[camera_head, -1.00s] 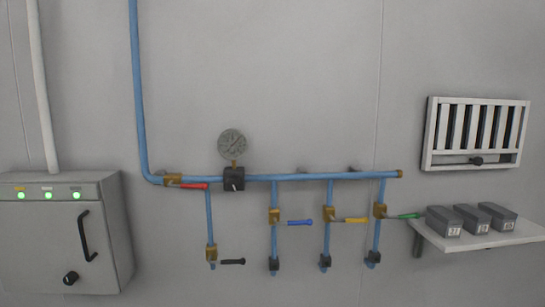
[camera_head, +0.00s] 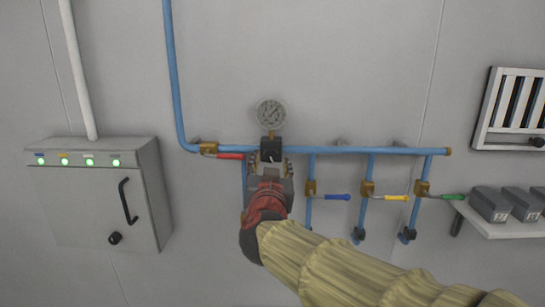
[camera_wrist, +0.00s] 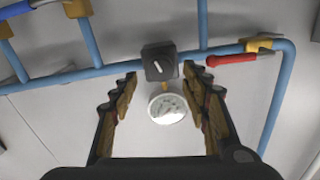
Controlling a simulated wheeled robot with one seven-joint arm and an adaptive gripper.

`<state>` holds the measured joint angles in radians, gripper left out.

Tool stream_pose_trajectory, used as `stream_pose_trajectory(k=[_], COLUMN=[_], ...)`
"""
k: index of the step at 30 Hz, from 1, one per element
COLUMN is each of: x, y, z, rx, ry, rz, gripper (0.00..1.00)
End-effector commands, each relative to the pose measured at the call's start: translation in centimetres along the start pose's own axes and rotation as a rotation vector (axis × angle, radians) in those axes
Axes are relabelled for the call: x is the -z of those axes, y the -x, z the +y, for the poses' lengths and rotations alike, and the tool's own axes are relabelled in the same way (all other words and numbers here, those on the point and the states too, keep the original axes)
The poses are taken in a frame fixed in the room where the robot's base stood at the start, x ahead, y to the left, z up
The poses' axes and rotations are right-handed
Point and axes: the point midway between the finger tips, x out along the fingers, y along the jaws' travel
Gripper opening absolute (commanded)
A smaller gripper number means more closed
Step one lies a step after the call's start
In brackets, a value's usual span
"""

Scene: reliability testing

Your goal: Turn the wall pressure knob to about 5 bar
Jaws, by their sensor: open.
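The black pressure knob (camera_head: 270,150) sits on the blue horizontal pipe, with a white pointer mark on its face. The round pressure gauge (camera_head: 271,113) stands just above it; its reading is too small to tell. My gripper (camera_head: 269,167) is in front of the wall just below the knob, its fingers spread to either side. In the wrist view the knob (camera_wrist: 159,62) lies ahead of and between the open fingertips (camera_wrist: 163,84), and the gauge (camera_wrist: 167,108) shows between the fingers. Nothing is held. I cannot tell whether a finger touches the knob.
A red valve lever (camera_head: 230,156) is close on the left of the knob. Blue (camera_head: 334,197), yellow (camera_head: 396,198) and green (camera_head: 452,196) levers are to the right. A grey cabinet (camera_head: 75,205) is at left, a shelf (camera_head: 490,228) with grey boxes at right.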

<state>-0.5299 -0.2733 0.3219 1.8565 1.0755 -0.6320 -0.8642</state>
Motion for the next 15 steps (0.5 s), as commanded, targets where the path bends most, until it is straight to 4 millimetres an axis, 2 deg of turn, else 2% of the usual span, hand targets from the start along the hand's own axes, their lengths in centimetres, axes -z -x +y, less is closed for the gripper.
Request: stream_pose_trajectory(k=[6,15], x=[0.0,0.0], y=[-3.1,-4.2], z=[0.0,-0.1], rx=[0.0,0.002], ry=[0.002,0.0], rz=[-0.001,-0.001], gripper=[0.47,0.47])
